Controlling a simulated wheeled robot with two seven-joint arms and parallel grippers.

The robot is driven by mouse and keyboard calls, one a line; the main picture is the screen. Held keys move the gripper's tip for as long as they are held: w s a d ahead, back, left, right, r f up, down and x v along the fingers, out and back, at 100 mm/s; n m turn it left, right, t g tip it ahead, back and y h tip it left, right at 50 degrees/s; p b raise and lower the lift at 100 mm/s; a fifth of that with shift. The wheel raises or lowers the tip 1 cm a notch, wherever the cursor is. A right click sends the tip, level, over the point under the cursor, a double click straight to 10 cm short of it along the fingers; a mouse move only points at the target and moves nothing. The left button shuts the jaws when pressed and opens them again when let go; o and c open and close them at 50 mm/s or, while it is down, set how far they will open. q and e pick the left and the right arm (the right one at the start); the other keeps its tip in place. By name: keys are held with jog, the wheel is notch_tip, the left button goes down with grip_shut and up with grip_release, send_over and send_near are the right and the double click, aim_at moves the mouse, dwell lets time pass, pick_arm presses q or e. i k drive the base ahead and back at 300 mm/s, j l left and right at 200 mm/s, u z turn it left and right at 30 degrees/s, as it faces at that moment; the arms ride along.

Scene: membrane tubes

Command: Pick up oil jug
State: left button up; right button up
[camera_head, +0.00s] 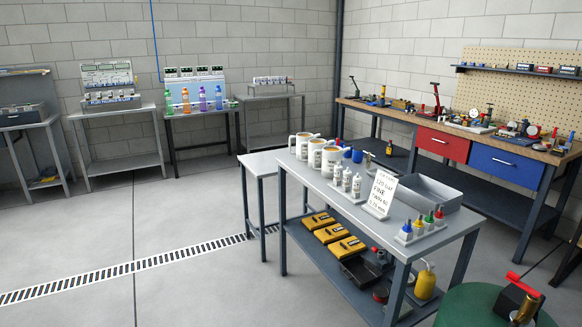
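Several white jugs with handles and brownish tops stand upright in a row at the back left of the grey metal table (352,206). The front one (330,163) and the middle one (315,154) overlap, with another jug (301,147) farther left. I cannot read their labels, so I cannot tell which is the oil jug. A yellow spouted can (425,283) stands on the lower shelf at the right end. Neither of my grippers is in view.
Small white bottles (346,180), a sign (380,192), a grey tray (430,194) and colour-capped bottles (422,228) share the tabletop. Yellow cases (328,235) lie on the lower shelf. A tool bench (500,140) stands behind right. Floor (190,230) at left is clear.

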aim_at(314, 144)
jog(key=i+l, duration=0.15)
jog(key=i, duration=0.15)
jog(key=i+l, duration=0.15)
jog(key=i, duration=0.2)
jog(key=i+j+z, duration=0.1)
jog(key=j+z, duration=0.15)
jog(key=j, duration=0.65)
jog(key=i+j+z, duration=0.1)
jog(key=j+z, duration=0.15)
jog(key=j, duration=0.6)
jog(key=j+z, duration=0.25)
jog(key=j, duration=0.65)
jog(key=k+j+z, duration=0.25)
jog(key=j, duration=0.6)
jog(key=i+j, duration=0.05)
jog(key=i, duration=0.05)
